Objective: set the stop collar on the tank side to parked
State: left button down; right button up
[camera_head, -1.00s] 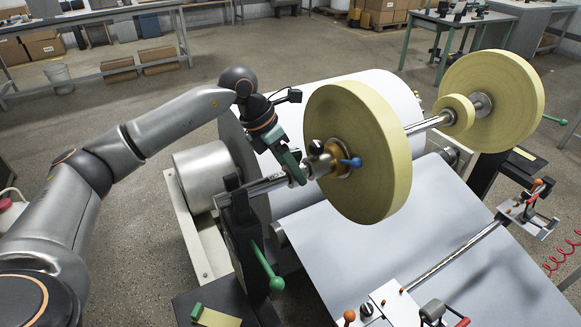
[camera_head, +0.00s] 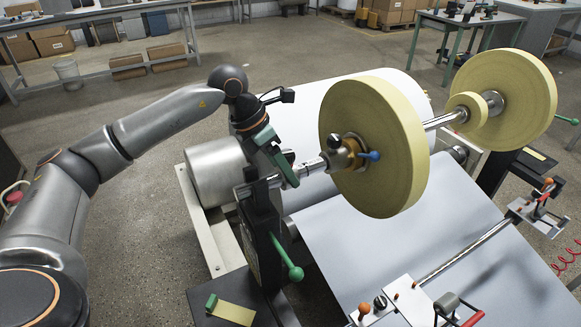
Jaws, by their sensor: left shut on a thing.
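The steel shaft (camera_head: 312,167) runs through the large yellow roll (camera_head: 400,165) on the tank side, at the left. My left gripper (camera_head: 287,170), with green fingers, is shut over this shaft, between the black stand and the roll's hub. The stop collar in its jaws is mostly hidden by the fingers. A bare stretch of shaft shows between the gripper and the silver and brass hub (camera_head: 349,152), which has a black knob and a blue lever. My right gripper is not in view.
The black stand (camera_head: 262,215) with a green-knobbed lever (camera_head: 287,258) is just left of the gripper. A metal drum (camera_head: 213,170) lies behind. White web (camera_head: 400,225) spreads below the rolls. A second yellow roll (camera_head: 525,100) is at the far right.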

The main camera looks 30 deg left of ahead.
pick_arm(q)
jog(key=shift+c, duration=0.3)
grip_release()
jog(key=shift+w, duration=0.1)
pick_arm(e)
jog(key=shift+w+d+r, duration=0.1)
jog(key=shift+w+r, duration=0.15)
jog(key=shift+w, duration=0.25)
pick_arm(q)
jog(key=shift+r, duration=0.1)
jog(key=shift+r, duration=0.2)
jog(key=v, duration=1.2)
jog(key=shift+p, duration=0.3)
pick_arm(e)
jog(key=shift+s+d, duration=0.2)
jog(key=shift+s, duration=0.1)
pick_arm(q)
jog(key=shift+a, duration=0.1)
